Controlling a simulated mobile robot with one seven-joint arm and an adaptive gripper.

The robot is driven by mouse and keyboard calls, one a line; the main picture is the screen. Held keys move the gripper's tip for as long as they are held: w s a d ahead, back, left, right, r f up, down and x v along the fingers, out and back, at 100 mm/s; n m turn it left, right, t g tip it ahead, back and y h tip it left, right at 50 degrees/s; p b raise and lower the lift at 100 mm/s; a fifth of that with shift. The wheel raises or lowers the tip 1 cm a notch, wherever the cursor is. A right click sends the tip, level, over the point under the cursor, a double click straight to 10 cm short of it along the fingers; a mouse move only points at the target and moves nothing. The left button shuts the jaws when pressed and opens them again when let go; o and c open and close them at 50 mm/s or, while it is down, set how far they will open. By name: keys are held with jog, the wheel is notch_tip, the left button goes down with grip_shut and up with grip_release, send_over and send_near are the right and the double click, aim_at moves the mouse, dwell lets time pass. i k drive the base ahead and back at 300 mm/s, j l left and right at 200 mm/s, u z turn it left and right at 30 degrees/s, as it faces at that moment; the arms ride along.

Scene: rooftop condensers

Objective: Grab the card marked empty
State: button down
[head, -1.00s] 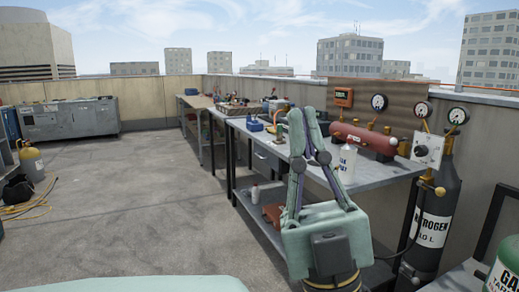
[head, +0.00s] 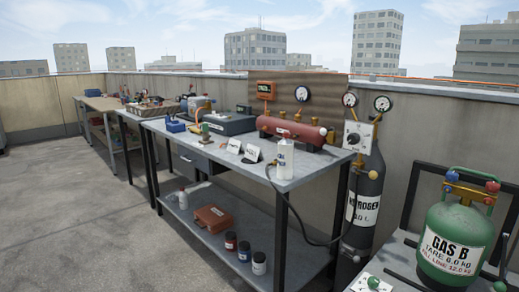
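Two small white cards stand on the grey workbench (head: 205,147) in the head view, a left card (head: 234,147) and a right card (head: 252,153). Both bear dark marks too small to read, so I cannot tell which one says empty. The right card is close to the white bottle (head: 284,158), near the bench's front edge. My gripper is not in view now.
A red cylinder (head: 290,128) with gauges lies behind the cards. A nitrogen cylinder (head: 365,205) stands at the bench's right end. A green gas tank (head: 455,235) stands at right. Open floor (head: 80,220) lies at left.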

aim_at(235, 146)
jog(key=u, duration=0.2)
jog(key=i+j+z, duration=0.2)
jog(key=z, duration=0.35)
jog(key=i+j+z, duration=0.15)
jog(key=j, duration=0.2)
jog(key=i+j+z, duration=0.15)
jog(key=j, duration=0.2)
jog(key=i+j+z, duration=0.15)
jog(key=j, duration=0.25)
jog(key=i+j, duration=0.15)
jog(key=j, duration=0.25)
jog(key=i+j+z, duration=0.1)
jog(key=j, duration=0.3)
jog(key=i+j, duration=0.2)
jog(key=j, duration=0.2)
jog(key=i+j, duration=0.1)
jog(key=j, duration=0.3)
jog(key=i+j, duration=0.15)
jog(key=j, duration=0.25)
jog(key=i+j, duration=0.1)
jog(key=j, duration=0.3)
jog(key=i+j, duration=0.8)
jog(key=j+z, duration=0.05)
